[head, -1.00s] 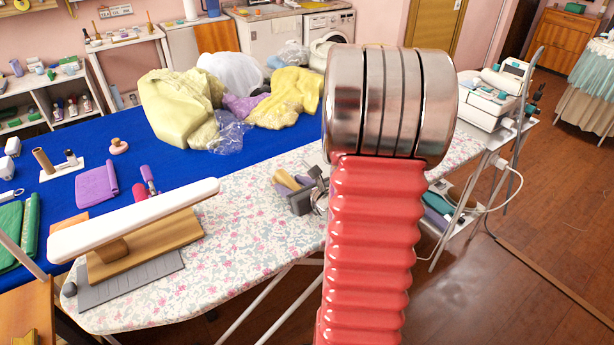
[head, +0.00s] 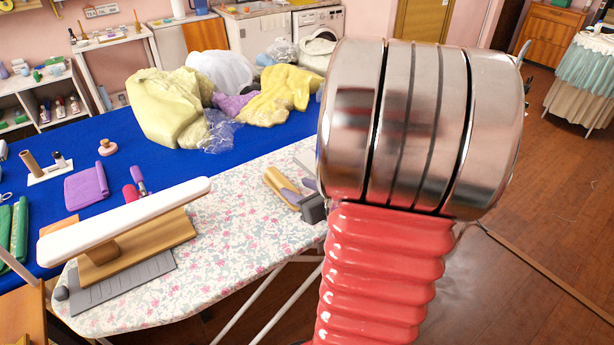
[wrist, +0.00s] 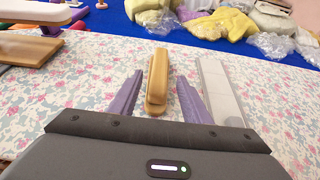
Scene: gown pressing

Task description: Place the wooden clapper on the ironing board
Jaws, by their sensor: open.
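The wooden clapper (wrist: 157,95) is a tan, rounded block lying lengthwise on the floral ironing board (wrist: 75,65). My gripper (wrist: 158,74) is open, its two purple fingers on either side of the clapper in the wrist view, with gaps showing on both sides. I cannot tell how far the fingertips are above the cloth. In the head view the clapper (head: 273,179) shows at the board's middle, partly covered by a purple finger. The ironing board (head: 235,250) reaches from the lower left to behind my arm, which hides its right part.
A white-topped wooden sleeve board (head: 130,222) stands on a grey mat (head: 125,285) at the board's left end. A pale grey strip (wrist: 222,95) lies right of my gripper. Behind is a blue table (head: 125,165) with yellow garments (head: 170,105) and a purple cloth (head: 86,187).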

